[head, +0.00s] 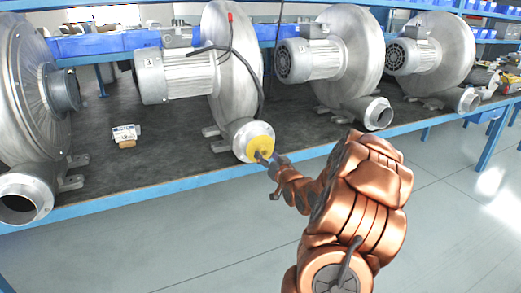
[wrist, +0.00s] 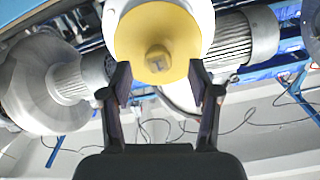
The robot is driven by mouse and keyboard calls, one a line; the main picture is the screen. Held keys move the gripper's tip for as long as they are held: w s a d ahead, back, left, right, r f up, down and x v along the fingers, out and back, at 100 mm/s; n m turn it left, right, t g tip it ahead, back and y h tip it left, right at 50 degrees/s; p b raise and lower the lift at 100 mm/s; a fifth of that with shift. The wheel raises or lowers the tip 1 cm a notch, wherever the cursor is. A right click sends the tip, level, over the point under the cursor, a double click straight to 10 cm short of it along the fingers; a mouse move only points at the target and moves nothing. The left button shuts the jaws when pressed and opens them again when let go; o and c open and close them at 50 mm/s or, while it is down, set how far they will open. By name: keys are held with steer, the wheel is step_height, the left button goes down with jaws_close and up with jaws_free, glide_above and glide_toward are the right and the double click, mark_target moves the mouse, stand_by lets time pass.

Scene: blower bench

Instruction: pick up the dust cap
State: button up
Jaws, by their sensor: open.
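The dust cap is a yellow disc (head: 260,147) on the round outlet of the blower marked 3 (head: 232,50) in the head view. In the wrist view the yellow dust cap (wrist: 150,42) faces the camera and has a small knob at its middle. My gripper (head: 267,160) is in front of the cap, at the end of my copper-coloured arm. In the wrist view my gripper's fingers (wrist: 160,82) are apart, at either side of the cap's lower part. The gap between them looks empty. I cannot tell whether either finger touches the cap.
Other blowers stand on the dark bench (head: 180,160), one at the left (head: 35,100) and two at the right, with open outlets. A small white and brown box (head: 126,136) lies on the bench. The blue front rail (head: 170,189) runs below the cap. The floor in front is clear.

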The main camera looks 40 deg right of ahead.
mark_target(264, 153)
steer(key=shift+x, duration=1.7)
steer(key=shift+d+f, duration=0.1)
jaws_close()
